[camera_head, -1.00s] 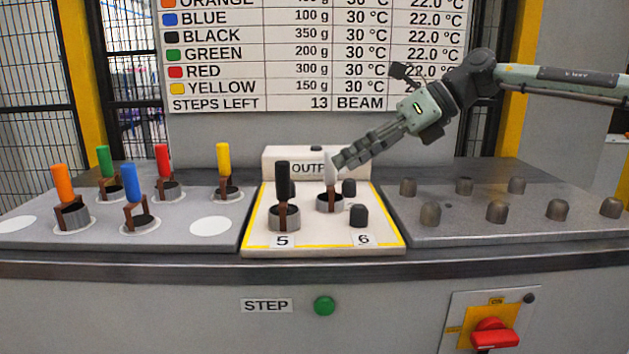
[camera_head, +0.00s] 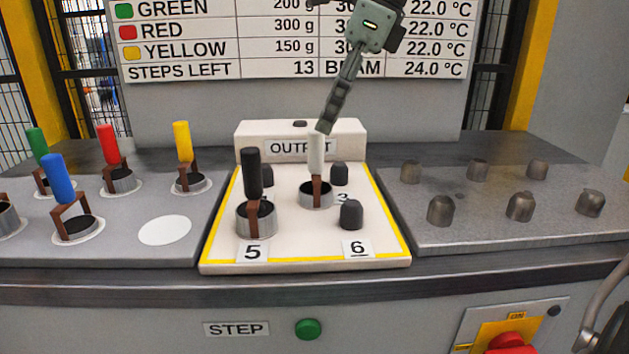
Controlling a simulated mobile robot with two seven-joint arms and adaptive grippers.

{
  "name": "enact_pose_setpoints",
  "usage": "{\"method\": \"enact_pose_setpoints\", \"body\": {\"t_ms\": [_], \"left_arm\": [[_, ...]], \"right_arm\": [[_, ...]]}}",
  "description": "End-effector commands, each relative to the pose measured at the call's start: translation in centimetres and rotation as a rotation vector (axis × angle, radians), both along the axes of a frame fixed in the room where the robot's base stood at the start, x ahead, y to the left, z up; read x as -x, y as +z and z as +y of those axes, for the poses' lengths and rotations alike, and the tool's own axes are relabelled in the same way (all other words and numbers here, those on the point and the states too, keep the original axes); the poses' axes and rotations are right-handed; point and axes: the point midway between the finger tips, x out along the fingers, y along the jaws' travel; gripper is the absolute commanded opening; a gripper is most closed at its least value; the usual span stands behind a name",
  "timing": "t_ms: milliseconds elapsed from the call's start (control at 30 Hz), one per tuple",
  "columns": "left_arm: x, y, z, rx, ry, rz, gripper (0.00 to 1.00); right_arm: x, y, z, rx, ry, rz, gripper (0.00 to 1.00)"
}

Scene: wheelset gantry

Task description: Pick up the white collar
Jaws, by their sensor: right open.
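The white collar (camera_head: 316,195) is a metal ring with a brown bracket and an upright white handle (camera_head: 316,155). It stands on the cream output plate (camera_head: 290,248), right of and behind the black-handled collar (camera_head: 255,218). My right gripper (camera_head: 325,125) comes down from above, with its fingertips at the top of the white handle. It is open. Whether the fingers touch the handle or stand on both sides of it, I cannot tell. My left gripper is not in view.
Blue (camera_head: 55,180), green, red (camera_head: 109,146) and yellow (camera_head: 183,142) handled collars stand on the grey plate at left. Dark pegs (camera_head: 351,214) stand on the output plate, and several more on the right plate (camera_head: 480,235). A green STEP button (camera_head: 308,329) is on the front panel.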

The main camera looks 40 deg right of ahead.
Motion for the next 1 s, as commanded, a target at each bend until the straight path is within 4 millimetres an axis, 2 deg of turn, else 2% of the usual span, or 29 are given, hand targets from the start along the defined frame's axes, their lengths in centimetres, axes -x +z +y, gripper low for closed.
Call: {"method": "enact_pose_setpoints", "body": {"t_ms": [167,300,633,1000], "left_arm": [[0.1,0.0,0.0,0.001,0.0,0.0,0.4],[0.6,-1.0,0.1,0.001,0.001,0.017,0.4],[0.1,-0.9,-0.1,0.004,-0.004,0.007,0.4],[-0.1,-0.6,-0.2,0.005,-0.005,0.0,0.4]], "right_arm": [[-0.9,-2.2,1.0,0.0,0.001,0.004,0.47],[-1.4,-3.9,1.6,-0.001,-0.001,0.001,0.47],[-1.6,-4.4,1.7,-0.001,-0.002,-0.001,0.46],[-1.6,-4.4,1.7,-0.001,-0.002,-0.001,0.0]]}}
